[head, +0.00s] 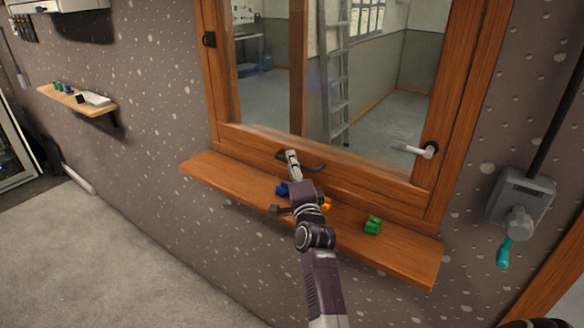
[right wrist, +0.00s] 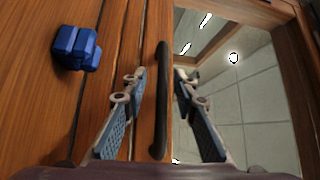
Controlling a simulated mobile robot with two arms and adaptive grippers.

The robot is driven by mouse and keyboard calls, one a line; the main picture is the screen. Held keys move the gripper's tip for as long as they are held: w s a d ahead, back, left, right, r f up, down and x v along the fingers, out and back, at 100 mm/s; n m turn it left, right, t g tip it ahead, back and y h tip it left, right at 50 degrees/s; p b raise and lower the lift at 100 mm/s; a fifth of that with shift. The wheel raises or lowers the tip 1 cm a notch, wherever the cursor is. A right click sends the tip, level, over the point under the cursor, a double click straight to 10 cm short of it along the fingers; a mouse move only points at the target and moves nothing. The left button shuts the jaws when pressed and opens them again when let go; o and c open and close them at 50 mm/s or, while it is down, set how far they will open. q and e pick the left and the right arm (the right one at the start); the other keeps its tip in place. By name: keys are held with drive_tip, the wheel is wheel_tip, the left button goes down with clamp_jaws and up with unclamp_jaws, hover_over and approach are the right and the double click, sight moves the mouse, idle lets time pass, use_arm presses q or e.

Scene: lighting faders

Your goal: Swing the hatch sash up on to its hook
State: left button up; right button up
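The hatch sash is a glazed window with a wooden frame (head: 350,165), and it looks closed above a wooden ledge. A black pull handle (head: 317,168) is on its bottom rail. A pale lever handle (head: 415,149) sits at its lower right. My right gripper (head: 291,158) is at the black pull handle. In the right wrist view, the right gripper's (right wrist: 157,80) fingers are open, one on each side of the black handle (right wrist: 161,105), with gaps visible. I cannot make out the hook. My left gripper is not in view.
The wooden ledge (head: 410,259) holds a blue item (head: 282,189), an orange item (head: 326,204) and a green item (head: 372,225). A grey wall box (head: 520,197) with a teal-handled lever (head: 504,253) is to the right. A small shelf (head: 80,103) is at left. Open floor lies lower left.

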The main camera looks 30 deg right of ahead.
drive_tip(key=shift+w+r, duration=0.15)
drive_tip(key=shift+w, duration=0.05)
clamp_jaws()
idle(0.4)
